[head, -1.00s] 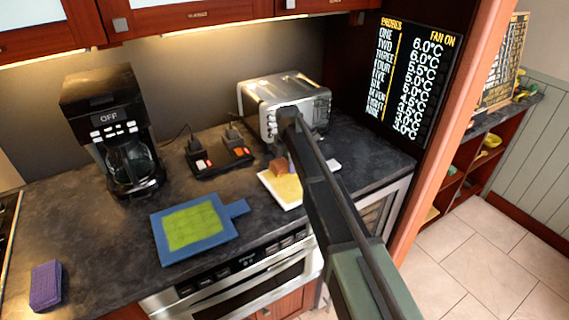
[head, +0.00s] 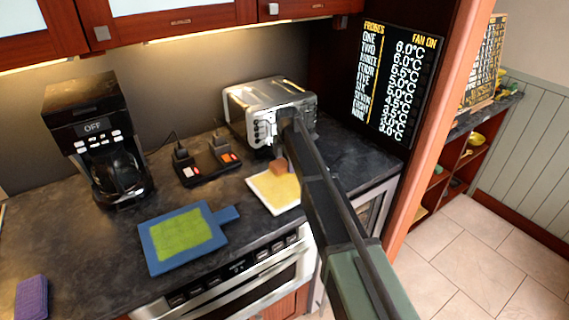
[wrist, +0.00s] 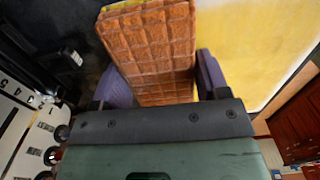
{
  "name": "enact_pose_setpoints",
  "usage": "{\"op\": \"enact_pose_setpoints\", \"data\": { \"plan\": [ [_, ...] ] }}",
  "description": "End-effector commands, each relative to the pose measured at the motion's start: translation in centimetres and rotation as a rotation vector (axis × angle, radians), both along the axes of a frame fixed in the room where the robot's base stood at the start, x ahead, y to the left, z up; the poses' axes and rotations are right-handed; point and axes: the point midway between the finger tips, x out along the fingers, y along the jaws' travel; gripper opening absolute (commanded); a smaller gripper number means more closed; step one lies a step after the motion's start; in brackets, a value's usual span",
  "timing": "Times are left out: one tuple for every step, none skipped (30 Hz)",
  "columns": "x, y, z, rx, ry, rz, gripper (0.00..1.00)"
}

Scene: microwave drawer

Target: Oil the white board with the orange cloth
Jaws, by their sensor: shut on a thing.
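The white board (head: 252,181), with a yellow area on its top, lies on the dark counter in front of the toaster. My arm hides its right part in the head view. It also shows in the wrist view (wrist: 308,40), at the upper right. The orange cloth (head: 279,167) is a quilted orange-brown block at the board's back edge; it fills the upper middle of the wrist view (wrist: 150,45). My gripper (wrist: 165,82) is shut on it, with purple finger pads on both sides. I cannot tell whether the cloth touches the board.
A blue board (head: 158,262) with a green area lies front left of the white board. A purple block (head: 31,298) lies at the far left. The toaster (head: 272,108) stands close behind my gripper. A black switch box (head: 206,168) and coffee maker (head: 95,135) stand left.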

Motion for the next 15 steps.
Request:
{"op": "enact_pose_setpoints", "data": {
  "plan": [
    [0.2,-0.3,0.0,0.0,0.0,-0.001,0.38],
    [0.4,-0.5,-0.1,0.0,0.0,-0.001,0.38],
    [0.5,-0.9,-0.1,0.0,0.0,-0.001,0.38],
    [0.7,-1.1,-0.1,0.0,0.0,-0.002,0.38],
    [0.8,-1.3,-0.1,0.0,0.0,-0.002,0.38],
    [0.9,-1.5,-0.1,0.0,0.0,-0.002,0.38],
    [0.9,-1.6,-0.1,0.0,0.0,-0.001,0.38],
    [0.9,-1.7,-0.1,0.0,0.0,-0.001,0.38],
    [0.9,-1.7,-0.1,0.0,0.0,-0.001,0.38],
    [0.9,-1.7,-0.1,0.0,0.0,-0.001,0.38],
    [0.9,-1.7,-0.1,0.0,0.0,-0.001,0.38],
    [1.0,-1.9,-0.1,0.0,0.0,-0.001,0.38],
    [1.1,-2.0,-0.1,0.0,0.0,-0.001,0.38],
    [1.2,-2.2,-0.1,0.0,0.0,-0.001,0.38],
    [1.4,-2.5,-0.1,0.0,0.0,-0.001,0.38]
  ]
}}
